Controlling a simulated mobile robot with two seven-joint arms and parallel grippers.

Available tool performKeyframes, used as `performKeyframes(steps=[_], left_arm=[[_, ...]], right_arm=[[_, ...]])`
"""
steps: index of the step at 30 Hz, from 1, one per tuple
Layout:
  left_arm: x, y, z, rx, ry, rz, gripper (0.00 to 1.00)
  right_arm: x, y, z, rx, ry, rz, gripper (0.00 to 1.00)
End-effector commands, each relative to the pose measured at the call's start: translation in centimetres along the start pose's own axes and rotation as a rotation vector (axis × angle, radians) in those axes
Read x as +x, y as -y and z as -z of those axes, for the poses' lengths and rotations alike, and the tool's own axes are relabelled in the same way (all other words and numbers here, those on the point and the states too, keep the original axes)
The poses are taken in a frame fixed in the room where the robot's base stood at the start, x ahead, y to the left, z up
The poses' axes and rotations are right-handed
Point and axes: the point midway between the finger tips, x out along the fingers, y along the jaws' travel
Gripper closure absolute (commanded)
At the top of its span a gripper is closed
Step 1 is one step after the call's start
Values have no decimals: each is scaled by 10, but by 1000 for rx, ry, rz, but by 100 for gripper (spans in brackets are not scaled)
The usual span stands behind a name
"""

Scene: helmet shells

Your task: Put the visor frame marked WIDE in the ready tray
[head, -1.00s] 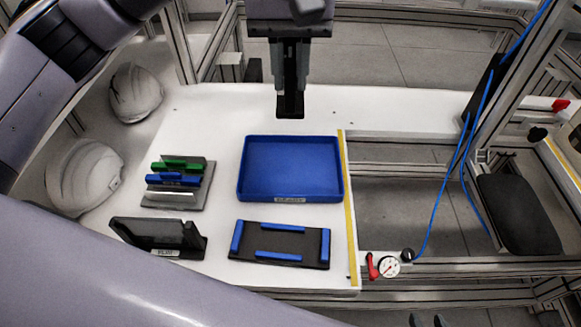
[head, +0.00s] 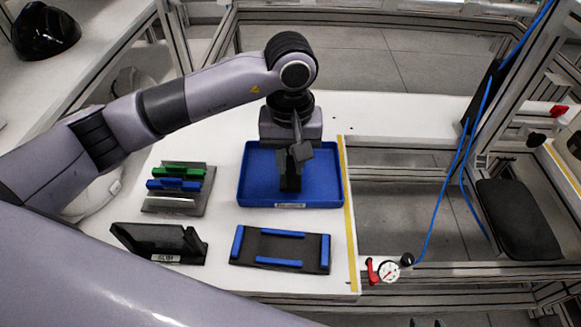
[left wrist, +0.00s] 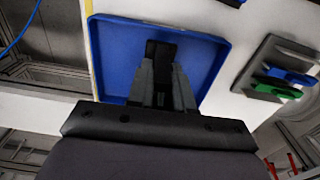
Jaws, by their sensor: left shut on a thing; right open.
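My left gripper (head: 291,160) is over the blue tray (head: 250,150), pointing down, and is shut on a dark piece (head: 290,184). The dark piece also shows between the fingers in the left wrist view (left wrist: 160,52), over the tray floor; I cannot tell whether it touches the floor. No marking on it is readable. The tray's front label is too small to read surely. A rack (head: 190,206) left of the tray holds a green frame (head: 181,171), a blue frame (head: 174,184) and a pale one (head: 170,202); their markings are not legible. My right gripper is out of view.
A black stand (head: 150,238) with a small label is at the front left. A dark plate with blue bars (head: 281,249) lies in front of the tray. A yellow strip (head: 349,220) marks the table's right side. A gauge (head: 389,271) sits at the front right edge.

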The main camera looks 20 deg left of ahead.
Motion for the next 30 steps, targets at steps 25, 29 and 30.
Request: performKeyframes(steps=[25, 29, 30], left_arm=[[32, 0, 0, 0, 1, 1, 54], [31, 0, 0, 0, 2, 1, 54], [30, 0, 0, 0, 2, 1, 54]], right_arm=[[0, 0, 0, 1, 0, 0, 57], [0, 0, 0, 1, 0, 0, 57], [-1, 0, 1, 1, 0, 0, 57]])
